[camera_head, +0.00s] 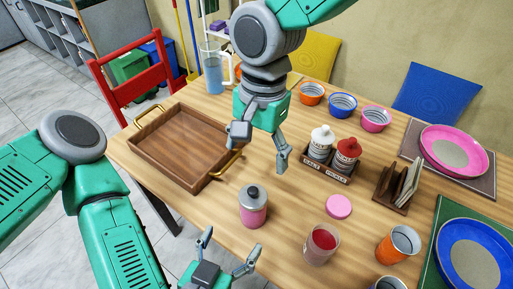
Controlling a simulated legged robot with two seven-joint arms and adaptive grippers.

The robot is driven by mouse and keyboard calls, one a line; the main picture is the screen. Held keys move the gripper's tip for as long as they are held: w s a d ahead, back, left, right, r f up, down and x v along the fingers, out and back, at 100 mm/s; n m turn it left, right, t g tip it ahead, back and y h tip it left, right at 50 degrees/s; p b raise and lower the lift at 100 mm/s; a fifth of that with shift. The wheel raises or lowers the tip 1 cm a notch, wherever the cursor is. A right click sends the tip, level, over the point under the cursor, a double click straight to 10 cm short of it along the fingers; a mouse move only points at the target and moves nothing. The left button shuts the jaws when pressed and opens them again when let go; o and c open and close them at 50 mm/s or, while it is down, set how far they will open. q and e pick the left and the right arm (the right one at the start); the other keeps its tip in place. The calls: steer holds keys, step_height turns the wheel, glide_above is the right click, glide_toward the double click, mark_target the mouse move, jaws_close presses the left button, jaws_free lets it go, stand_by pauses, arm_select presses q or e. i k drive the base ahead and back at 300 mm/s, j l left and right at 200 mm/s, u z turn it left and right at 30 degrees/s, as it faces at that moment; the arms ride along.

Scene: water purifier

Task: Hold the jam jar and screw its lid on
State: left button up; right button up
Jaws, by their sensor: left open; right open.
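The jam jar (320,246) is a clear open-topped jar with red contents, upright near the table's front edge. A round pink lid (338,206) lies flat on the table just behind it, apart from the jar. My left gripper (230,244) is open and empty at the front edge, left of the jar and in front of a pink pot with a grey top (253,208). My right gripper (257,158) is open and empty, pointing down above the table between the wooden tray and the salt and pepper shakers, behind and left of the lid.
The wooden tray (139,151) with brass handles is at left. The shaker rack (327,173) and a wooden napkin holder (393,190) stand behind the lid. Orange cups (398,245) and plates (470,258) crowd the right. Table around the lid is clear.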

mark_target(322, 242)
steer(key=k+j, duration=0.3)
steer(key=k, duration=0.15)
steer(key=k+j, duration=0.3)
steer(key=k, duration=0.2)
